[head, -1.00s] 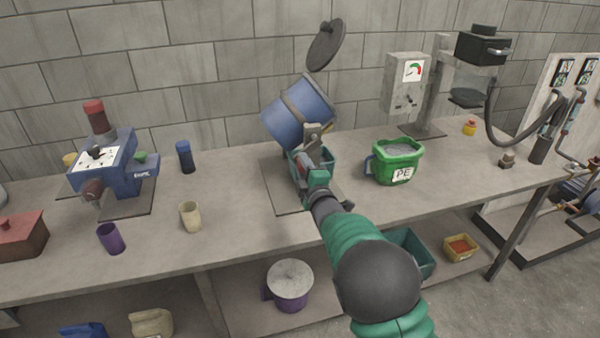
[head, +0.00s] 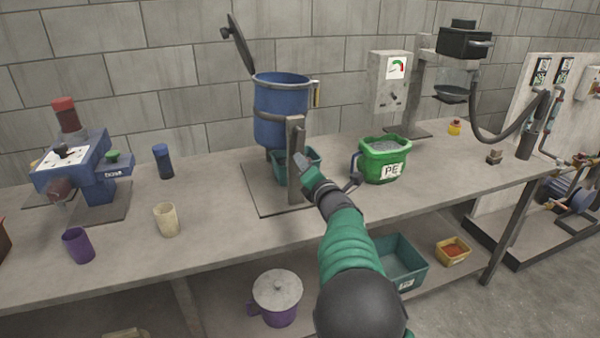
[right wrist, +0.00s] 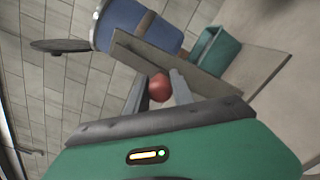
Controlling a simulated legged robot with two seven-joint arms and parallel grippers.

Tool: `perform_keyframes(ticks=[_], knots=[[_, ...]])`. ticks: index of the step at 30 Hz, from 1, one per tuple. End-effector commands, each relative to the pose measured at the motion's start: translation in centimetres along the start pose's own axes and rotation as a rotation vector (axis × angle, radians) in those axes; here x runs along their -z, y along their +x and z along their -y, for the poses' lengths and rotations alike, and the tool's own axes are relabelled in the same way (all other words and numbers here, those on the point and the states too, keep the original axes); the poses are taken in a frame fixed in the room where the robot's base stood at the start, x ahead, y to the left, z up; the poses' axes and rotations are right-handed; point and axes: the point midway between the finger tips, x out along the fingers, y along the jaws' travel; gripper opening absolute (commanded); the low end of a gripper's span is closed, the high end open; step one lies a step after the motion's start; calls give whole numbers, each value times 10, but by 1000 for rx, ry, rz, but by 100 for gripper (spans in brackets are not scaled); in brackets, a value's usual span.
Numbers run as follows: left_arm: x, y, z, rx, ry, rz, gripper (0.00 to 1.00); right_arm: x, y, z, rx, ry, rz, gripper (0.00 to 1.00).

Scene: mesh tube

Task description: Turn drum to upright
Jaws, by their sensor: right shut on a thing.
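The blue drum (head: 281,112) stands about upright on its stand at the back of the bench, mouth up. Its grey lid (head: 241,45) hangs open at the upper left. A grey upright post (head: 295,158) is in front of the drum. My right gripper (head: 308,168) is low by this post. In the right wrist view a round red knob (right wrist: 160,88) sits between its fingers, which are shut on it. The drum (right wrist: 135,30) and lid (right wrist: 62,46) also show there. What joins the knob to the drum is hidden. My left gripper is out of view.
A teal bin (head: 296,168) is under the drum. A green PE bucket (head: 384,160) stands right of my arm. A beige cup (head: 166,220), purple cup (head: 78,246) and blue machine (head: 80,170) are to the left. A grey gauge box (head: 390,82) stands behind the bucket.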

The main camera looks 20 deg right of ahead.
Motion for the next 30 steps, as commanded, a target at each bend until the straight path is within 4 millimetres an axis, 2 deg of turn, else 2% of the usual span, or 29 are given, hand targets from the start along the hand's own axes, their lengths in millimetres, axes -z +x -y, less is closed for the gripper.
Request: perform_keyframes(ticks=[1,6,23,24,28,30], knots=[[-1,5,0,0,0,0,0,6,0,7,8,-21,-8,0],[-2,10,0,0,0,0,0,2,0,9,8,-76,-9,0],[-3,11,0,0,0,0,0,0,0,10,10,-103,-10,0],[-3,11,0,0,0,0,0,0,0,10,10,-103,-10,34],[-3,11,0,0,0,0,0,-1,0,8,7,-102,-7,50],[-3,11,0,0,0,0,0,-2,0,7,5,-102,-6,50]])
